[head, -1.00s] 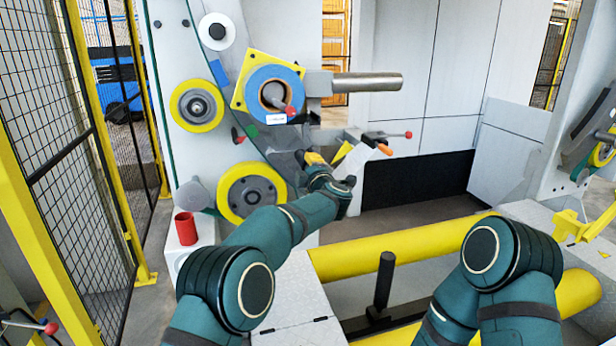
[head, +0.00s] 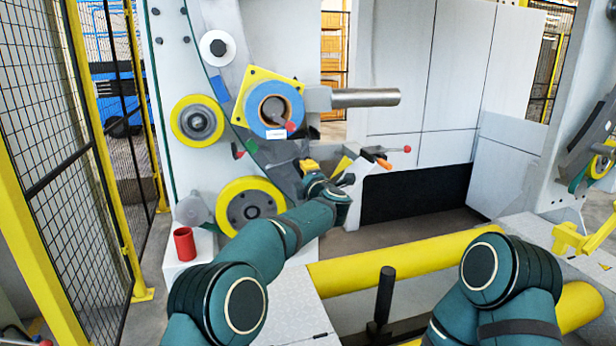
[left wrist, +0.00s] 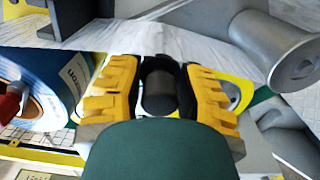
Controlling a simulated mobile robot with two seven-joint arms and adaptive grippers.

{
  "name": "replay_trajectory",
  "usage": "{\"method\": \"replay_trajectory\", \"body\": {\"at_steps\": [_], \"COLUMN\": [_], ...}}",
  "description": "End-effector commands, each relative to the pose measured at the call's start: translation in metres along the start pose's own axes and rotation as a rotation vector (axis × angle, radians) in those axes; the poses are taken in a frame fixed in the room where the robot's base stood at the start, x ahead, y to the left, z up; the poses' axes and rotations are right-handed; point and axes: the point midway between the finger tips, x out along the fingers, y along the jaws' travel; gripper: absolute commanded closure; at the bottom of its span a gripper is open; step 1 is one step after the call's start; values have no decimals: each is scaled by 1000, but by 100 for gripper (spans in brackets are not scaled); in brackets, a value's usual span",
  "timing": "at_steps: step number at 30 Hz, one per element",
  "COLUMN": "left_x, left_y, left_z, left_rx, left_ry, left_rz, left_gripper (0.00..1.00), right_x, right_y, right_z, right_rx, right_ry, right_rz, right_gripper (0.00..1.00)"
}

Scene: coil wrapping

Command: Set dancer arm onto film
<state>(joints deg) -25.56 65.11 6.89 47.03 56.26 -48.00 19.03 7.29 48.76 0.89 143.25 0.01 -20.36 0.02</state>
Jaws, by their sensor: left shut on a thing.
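A blue film roll (head: 272,106) sits on a yellow square plate on the upright machine panel. It also shows at the left of the left wrist view (left wrist: 40,92). My left gripper (head: 322,172) is below and right of the roll, beside a dark grey arm-like part (head: 282,160) that I take for the dancer arm. In the left wrist view its yellow fingers (left wrist: 158,95) are shut on a dark round bar end (left wrist: 158,88). The bar's far part is hidden. My right gripper is out of view; only its arm shows at lower right.
A grey metal shaft (head: 365,97) sticks out right of the roll. Yellow rollers (head: 250,203) are on the panel. A red cup (head: 184,243) stands lower left. Yellow tubes (head: 400,262) cross in front.

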Motion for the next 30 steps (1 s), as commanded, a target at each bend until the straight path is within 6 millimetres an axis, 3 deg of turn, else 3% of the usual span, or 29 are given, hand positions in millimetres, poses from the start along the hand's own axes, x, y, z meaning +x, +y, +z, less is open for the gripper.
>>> {"method": "replay_trajectory", "body": {"at_steps": [2, 3, 4, 19, 30], "left_x": [2, 2, 2, -7, -54], "left_y": [3, 3, 3, 3, 3], "left_z": [-5, -5, -5, -1, -1], "left_rx": [-1, -1, -1, 0, 1], "left_ry": [9, 9, 9, 2, 1], "left_rz": [6, 6, 6, 3, 3], "left_gripper": [100, 50, 41, 41, 41], "right_x": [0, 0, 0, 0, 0], "right_y": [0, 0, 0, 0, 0], "right_z": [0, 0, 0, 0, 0], "right_rx": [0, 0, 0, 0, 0], "right_ry": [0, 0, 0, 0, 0], "right_rz": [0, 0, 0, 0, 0], "right_gripper": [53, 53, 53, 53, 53]}}
